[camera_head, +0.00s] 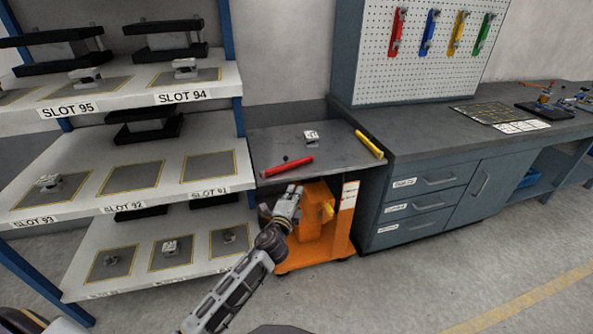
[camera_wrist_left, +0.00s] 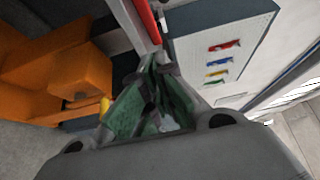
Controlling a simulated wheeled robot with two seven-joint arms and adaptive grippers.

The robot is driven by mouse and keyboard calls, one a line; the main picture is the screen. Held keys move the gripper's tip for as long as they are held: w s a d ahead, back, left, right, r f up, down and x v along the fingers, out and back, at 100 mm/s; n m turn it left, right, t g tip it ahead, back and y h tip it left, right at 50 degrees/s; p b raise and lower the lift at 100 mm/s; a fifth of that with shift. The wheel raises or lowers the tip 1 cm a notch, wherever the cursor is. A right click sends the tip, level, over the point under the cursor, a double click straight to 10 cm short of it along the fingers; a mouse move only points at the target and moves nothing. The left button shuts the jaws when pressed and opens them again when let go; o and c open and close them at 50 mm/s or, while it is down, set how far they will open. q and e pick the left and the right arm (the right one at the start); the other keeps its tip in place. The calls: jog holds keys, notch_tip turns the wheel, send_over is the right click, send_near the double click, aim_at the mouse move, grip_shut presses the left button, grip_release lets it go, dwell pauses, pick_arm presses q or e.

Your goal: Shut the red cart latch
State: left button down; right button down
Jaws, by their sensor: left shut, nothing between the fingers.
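A red bar (camera_head: 287,166), seemingly the red cart latch, lies along the left front edge of the grey top above the orange cart (camera_head: 343,222). My left gripper (camera_head: 295,190) is shut and empty, just below the red bar in the head view and in front of the cart. In the left wrist view, the shut fingers (camera_wrist_left: 158,65) point towards the red bar (camera_wrist_left: 147,20) at the top edge. I cannot tell whether they touch it. My right gripper is not in view.
A yellow bar (camera_head: 369,145) lies on the right edge of the grey top (camera_head: 330,152), which also bears a small metal part (camera_head: 311,136). Shelves stand left, a drawer bench (camera_head: 425,205) right. A pegboard (camera_head: 430,70) holds coloured handles. The front floor is clear.

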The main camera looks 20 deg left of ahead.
pick_arm(q)
jog(key=shift+w, duration=0.1)
dwell(0.4)
send_near(300, 162)
jog(key=shift+w+d+r+b, duration=0.1)
jog(key=shift+w+d+b, duration=0.15)
jog(key=shift+w+d, duration=0.35)
jog(key=shift+w+d+r+b, duration=0.1)
jog(key=shift+w+d+b, duration=0.2)
jog(key=shift+d, duration=0.5)
jog(key=shift+w+a, duration=0.95)
jog(key=shift+a, duration=0.05)
jog(key=shift+w+a, duration=0.45)
jog(key=shift+a, duration=0.05)
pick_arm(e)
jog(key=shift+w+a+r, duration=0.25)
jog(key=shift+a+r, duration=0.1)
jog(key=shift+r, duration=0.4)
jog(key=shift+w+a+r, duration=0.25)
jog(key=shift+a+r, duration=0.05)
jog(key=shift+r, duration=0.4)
pick_arm(q)
jog(key=shift+w+f, duration=0.1)
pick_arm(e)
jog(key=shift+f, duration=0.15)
